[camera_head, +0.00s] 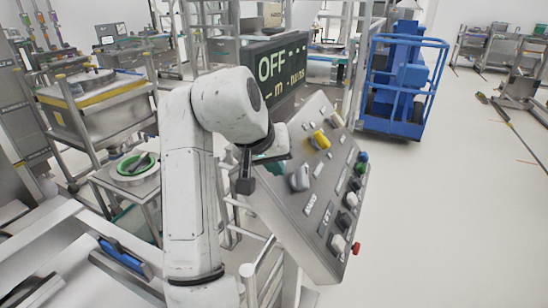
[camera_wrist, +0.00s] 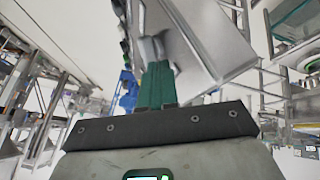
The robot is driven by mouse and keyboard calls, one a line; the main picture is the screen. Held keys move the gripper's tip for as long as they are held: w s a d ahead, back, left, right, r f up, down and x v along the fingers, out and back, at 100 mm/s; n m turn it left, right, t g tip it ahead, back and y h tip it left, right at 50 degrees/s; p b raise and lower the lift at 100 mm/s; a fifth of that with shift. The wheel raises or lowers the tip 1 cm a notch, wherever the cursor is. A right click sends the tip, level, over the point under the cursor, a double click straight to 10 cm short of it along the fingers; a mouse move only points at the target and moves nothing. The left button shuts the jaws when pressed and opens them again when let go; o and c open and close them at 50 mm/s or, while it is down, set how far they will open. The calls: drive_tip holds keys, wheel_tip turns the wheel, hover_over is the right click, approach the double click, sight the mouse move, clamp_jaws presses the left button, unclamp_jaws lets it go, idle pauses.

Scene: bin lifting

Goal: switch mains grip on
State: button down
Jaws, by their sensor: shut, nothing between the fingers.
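A tilted grey control panel (camera_head: 300,230) stands right of my arm. It carries a grey rotary grip (camera_head: 299,178) near its left edge and a yellow one (camera_head: 320,139) further up. The labels are too small to tell for certain which is the mains grip. The dark display (camera_head: 275,68) above the panel reads "OFF". My gripper (camera_head: 274,164), with green fingers, is just left of the grey grip, partly hidden by my wrist. In the wrist view the green fingers (camera_wrist: 157,70) are shut and empty, their tips at or very near a grey grip (camera_wrist: 151,48); contact cannot be told.
Several buttons line the panel's right side, including a red one (camera_head: 356,248) at the lower corner. A blue lift platform (camera_head: 400,85) stands behind right. A steel bin (camera_head: 95,105) and a small table with a green-rimmed bowl (camera_head: 134,166) are left. The floor right is clear.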

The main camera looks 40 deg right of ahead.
sight(299, 186)
drive_tip(key=x, duration=0.5)
drive_tip(key=shift+d+p, duration=0.15)
drive_tip(key=shift+p, duration=0.2)
drive_tip(key=shift+s+d+f+p, duration=0.25)
drive_tip(key=shift+d+f, duration=0.35)
drive_tip(key=shift+d, duration=0.15)
drive_tip(key=shift+s+d+f+p, duration=0.25)
drive_tip(key=shift+d+f, duration=0.4)
drive_tip(key=shift+d, duration=0.1)
drive_tip(key=shift+f, duration=0.15)
